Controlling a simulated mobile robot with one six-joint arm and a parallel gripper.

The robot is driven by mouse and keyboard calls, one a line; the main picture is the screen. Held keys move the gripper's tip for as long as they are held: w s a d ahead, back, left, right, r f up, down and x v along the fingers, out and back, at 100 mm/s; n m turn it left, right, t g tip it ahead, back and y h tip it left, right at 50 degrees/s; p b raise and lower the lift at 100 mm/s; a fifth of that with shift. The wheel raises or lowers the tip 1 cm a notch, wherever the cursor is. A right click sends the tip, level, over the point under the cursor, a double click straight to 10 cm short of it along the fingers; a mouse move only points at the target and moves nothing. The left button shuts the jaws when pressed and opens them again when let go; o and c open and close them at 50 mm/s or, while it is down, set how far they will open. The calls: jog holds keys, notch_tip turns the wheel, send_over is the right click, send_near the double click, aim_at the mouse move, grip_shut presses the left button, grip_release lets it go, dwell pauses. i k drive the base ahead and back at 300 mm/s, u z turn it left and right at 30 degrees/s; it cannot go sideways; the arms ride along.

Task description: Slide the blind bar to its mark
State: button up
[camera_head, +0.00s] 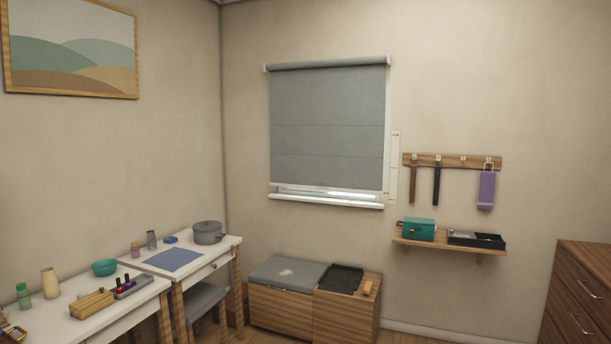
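A grey roller blind (327,125) hangs over the window on the far wall. It covers nearly the whole window. Its pale bottom bar (326,188) sits a little above the white window sill (326,201), with a narrow bright strip of glass between them. A white vertical strip (394,168) with small marks is on the wall just right of the window frame; the marks are too small to read. My gripper is not in view.
Below the window stand a bench with a grey cushion (287,272) and a wooden cabinet (347,309). White desks (198,264) holding several items line the left wall. A wall shelf (447,242) and hook rail (452,160) are right of the window. A wooden dresser (588,290) stands far right.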

aim_at(320, 173)
jog(key=z, duration=0.4)
jog(key=k, duration=0.25)
jog(key=u, duration=1.05)
jog(key=i, duration=4.05)
jog(key=z, duration=1.25)
jog(key=i, duration=1.1)
jog(key=z, duration=0.95)
jog(key=i, duration=0.55)
jog(key=z, duration=0.4)
